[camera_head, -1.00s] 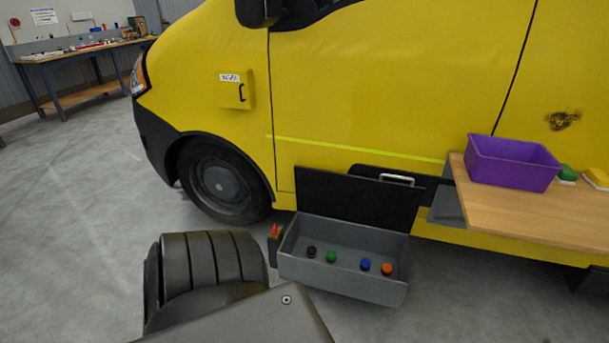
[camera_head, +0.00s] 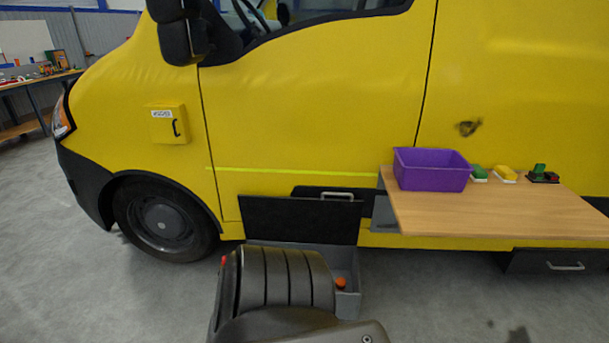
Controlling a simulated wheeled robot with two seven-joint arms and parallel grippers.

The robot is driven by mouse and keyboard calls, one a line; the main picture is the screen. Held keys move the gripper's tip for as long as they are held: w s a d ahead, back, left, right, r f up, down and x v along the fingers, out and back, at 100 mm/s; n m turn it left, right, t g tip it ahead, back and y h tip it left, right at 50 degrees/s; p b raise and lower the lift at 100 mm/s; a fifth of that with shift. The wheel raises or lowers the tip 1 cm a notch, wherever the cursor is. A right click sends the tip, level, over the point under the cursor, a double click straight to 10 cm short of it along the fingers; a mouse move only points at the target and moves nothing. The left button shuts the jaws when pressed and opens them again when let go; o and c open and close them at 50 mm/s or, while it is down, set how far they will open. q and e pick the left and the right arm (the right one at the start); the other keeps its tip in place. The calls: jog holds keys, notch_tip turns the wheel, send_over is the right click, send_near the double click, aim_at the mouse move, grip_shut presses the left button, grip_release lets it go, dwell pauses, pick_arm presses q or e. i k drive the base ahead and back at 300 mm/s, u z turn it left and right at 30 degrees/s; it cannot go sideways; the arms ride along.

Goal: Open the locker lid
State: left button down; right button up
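A grey locker box (camera_head: 347,300) sits low on the floor beside the yellow van, mostly hidden behind a dark ribbed part of my own arm. Its black lid (camera_head: 300,220) stands raised at the back of the box, so the locker is open. An orange round piece (camera_head: 340,282) shows inside at the right end; the rest of the inside is covered. Neither of my grippers is in view, so I cannot see whether one touches the lid.
The yellow van (camera_head: 310,110) fills the background, with a small yellow hatch box (camera_head: 168,124) on its side. A wooden shelf (camera_head: 480,212) at right holds a purple bin (camera_head: 432,170) and small coloured items. A black drawer (camera_head: 535,262) is below. Open floor lies left and front right.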

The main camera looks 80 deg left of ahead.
aim_at(314, 219)
jog(key=z, duration=1.85)
jog(key=k, duration=2.85)
jog(key=u, duration=1.7)
